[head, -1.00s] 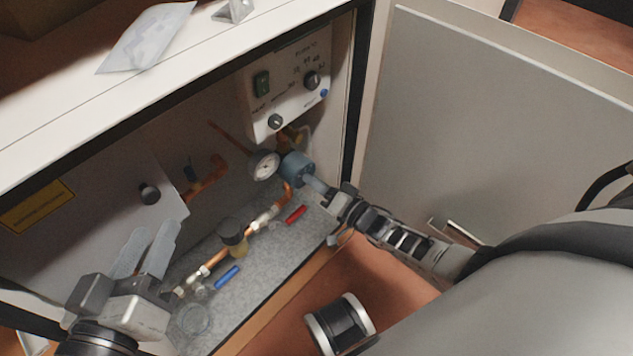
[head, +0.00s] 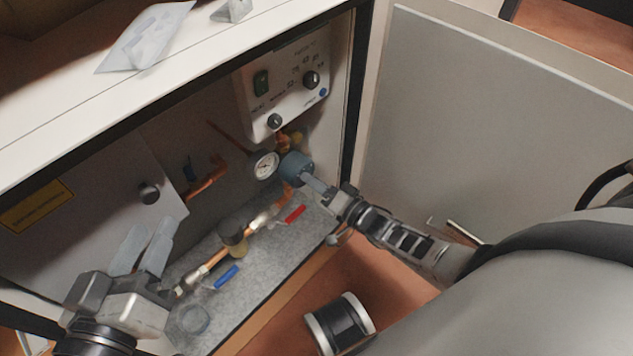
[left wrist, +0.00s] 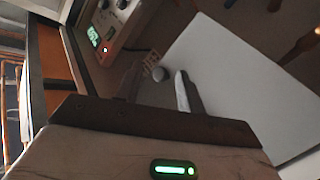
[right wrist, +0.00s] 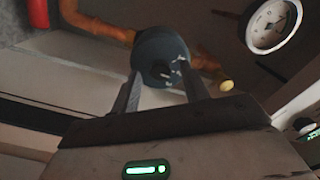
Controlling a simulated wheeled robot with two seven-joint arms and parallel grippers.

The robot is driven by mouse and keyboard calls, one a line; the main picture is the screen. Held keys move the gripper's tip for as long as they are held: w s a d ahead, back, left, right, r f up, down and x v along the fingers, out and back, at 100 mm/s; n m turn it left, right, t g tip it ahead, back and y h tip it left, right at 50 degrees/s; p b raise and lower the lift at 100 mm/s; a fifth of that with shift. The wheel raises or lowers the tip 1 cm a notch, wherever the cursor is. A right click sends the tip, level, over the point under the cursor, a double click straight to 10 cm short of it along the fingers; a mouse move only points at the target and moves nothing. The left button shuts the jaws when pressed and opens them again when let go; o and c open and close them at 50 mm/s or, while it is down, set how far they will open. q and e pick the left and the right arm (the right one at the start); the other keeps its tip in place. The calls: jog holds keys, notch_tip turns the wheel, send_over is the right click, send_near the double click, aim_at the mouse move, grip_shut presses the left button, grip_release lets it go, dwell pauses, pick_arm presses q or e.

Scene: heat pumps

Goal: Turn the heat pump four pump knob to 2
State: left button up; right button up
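The round blue-grey pump knob (head: 297,168) sits below the white control panel, beside a pressure gauge. It shows close up in the right wrist view (right wrist: 160,50), with pale marks on its face. My right gripper (head: 314,184) is right in front of it. In the right wrist view its fingers (right wrist: 160,80) are spread, one at each side of the knob's lower face; firm contact cannot be told. The number setting is too small to read. My left gripper (head: 146,248) is open and empty at the lower left, before the grey cover panel.
The control panel (head: 285,90) has dials and a green switch. The gauge (head: 265,165) is just left of the pump. Copper pipes with a red valve handle (head: 294,214) and a blue one (head: 226,277) run below. The cabinet door (head: 480,130) stands open at right.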

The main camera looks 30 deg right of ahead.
jog(key=shift+s, duration=0.1)
pick_arm(q)
jog(key=a+f+m+g+y+p, duration=0.1)
jog(key=p, duration=0.2)
jog(key=shift+s+f+p, duration=0.15)
jog(key=shift+s+p, duration=0.05)
jog(key=shift+p, duration=0.1)
pick_arm(e)
jog(key=v, duration=1.5)
jog(key=shift+s+d, duration=0.2)
jog(key=shift+s, duration=0.1)
